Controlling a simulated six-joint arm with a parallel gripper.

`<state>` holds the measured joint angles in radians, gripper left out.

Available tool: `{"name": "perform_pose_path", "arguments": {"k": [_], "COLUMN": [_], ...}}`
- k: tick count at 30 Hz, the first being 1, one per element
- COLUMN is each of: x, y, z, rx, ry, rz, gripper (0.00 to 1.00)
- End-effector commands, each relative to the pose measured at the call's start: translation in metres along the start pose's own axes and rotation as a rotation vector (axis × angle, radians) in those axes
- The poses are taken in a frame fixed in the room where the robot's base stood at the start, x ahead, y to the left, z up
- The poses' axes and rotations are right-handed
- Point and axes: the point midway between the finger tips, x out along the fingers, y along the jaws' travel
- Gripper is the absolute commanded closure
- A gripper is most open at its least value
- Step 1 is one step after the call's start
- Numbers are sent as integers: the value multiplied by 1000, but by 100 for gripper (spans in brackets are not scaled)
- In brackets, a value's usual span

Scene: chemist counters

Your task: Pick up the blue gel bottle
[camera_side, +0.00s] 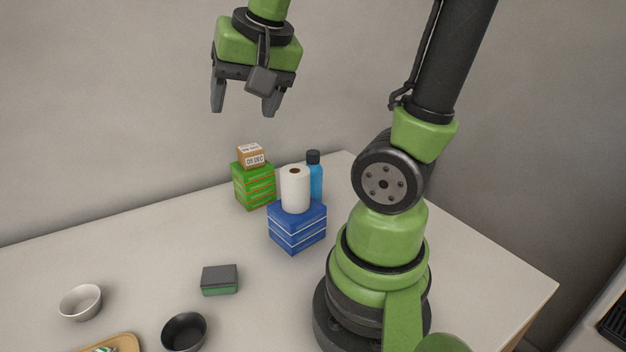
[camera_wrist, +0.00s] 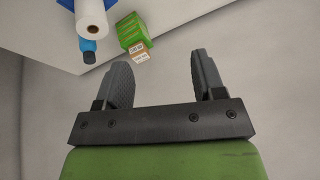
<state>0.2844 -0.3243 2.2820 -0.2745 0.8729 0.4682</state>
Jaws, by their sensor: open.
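The blue gel bottle (camera_side: 316,178) has a dark cap and stands upright on the counter. It is behind the white paper roll and the blue box stack, which hide part of it in the side view. In the wrist view the bottle (camera_wrist: 88,55) is at the upper left, below the roll. My gripper (camera_side: 241,108) is open and empty, high above the counter, up and to the left of the bottle in the side view. Its two fingers (camera_wrist: 164,75) also show in the wrist view with nothing between them.
A white roll (camera_side: 295,190) stands on a blue box stack (camera_side: 297,228), close to the bottle. A green box stack (camera_side: 254,186) with a small brown box (camera_side: 250,156) on top is left of them. A sponge (camera_side: 219,280), white bowl (camera_side: 80,302) and black bowl (camera_side: 184,332) lie nearer the front.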

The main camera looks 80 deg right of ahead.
Motion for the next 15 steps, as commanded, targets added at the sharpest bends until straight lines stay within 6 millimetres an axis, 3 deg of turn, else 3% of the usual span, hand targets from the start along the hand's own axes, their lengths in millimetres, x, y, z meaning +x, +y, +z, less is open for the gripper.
{"name": "perform_pose_path", "arguments": {"k": [3,7,12,15], "x": [33,67,102,114], "y": [30,74,130,151], "z": [-47,-87,-114,-120], "rx": [259,512,751,829], "ry": [20,62,113,133], "rz": [186,357,512,561], "gripper": [37,37,37,37]}}
